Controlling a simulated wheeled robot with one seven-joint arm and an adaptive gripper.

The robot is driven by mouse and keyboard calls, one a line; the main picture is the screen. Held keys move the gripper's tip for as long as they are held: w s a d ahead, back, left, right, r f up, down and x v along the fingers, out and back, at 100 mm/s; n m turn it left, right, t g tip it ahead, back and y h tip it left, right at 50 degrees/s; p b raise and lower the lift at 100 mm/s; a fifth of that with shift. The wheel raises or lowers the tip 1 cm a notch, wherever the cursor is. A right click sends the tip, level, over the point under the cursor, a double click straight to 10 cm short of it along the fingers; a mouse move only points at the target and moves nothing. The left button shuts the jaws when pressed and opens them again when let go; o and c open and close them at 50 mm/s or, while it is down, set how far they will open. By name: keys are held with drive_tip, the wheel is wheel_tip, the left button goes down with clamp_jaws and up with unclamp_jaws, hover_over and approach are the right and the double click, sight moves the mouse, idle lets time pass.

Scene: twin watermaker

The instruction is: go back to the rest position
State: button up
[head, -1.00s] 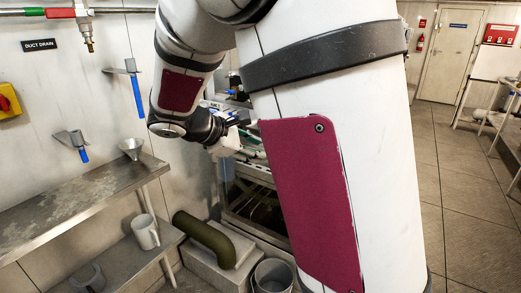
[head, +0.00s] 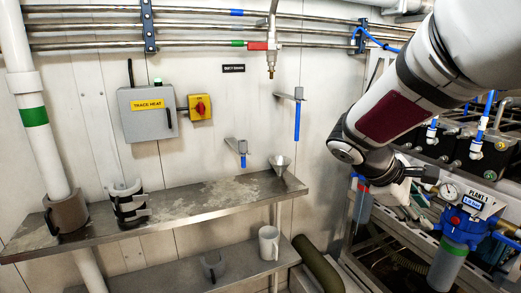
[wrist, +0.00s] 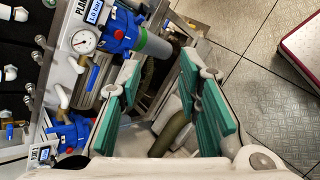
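My gripper (wrist: 158,85) shows in the wrist view with its two green-padded fingers wide apart and nothing between the pads. Past them, lower down, lie an olive pipe (wrist: 170,132) and the floor. In the head view my gripper (head: 420,180) is at the right, at the end of my white arm, in front of the plant bench; its fingers are small and partly hidden there. A blue-headed filter unit with a gauge (head: 463,212) stands just right of it, and the same gauge (wrist: 84,41) is at upper left in the wrist view.
A steel wall shelf (head: 190,205) carries grey cuffs (head: 128,208) and a funnel (head: 279,164). A white mug (head: 269,242) stands on the lower shelf. A trace heat box (head: 147,112) and pipes are on the wall. Open tiled floor (wrist: 255,85) shows in the wrist view.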

drive_tip(key=s+a+r+m+t+y+p, duration=0.2)
drive_tip(key=s+a+r+m+y, duration=0.1)
drive_tip(key=s+a, duration=0.5)
drive_tip(key=s+a+r+m+t+y+p, duration=0.1)
drive_tip(key=s+a+r+m+y+p, duration=0.2)
drive_tip(key=s, duration=1.1)
drive_tip(key=a+m+y, duration=0.2)
drive_tip(key=a+y, duration=0.1)
drive_tip(key=a, duration=0.2)
drive_tip(key=shift+s+r+m+t, duration=0.3)
drive_tip(key=shift+s+t, duration=0.05)
drive_tip(key=shift+t, duration=0.05)
drive_tip(key=shift+c, duration=0.3)
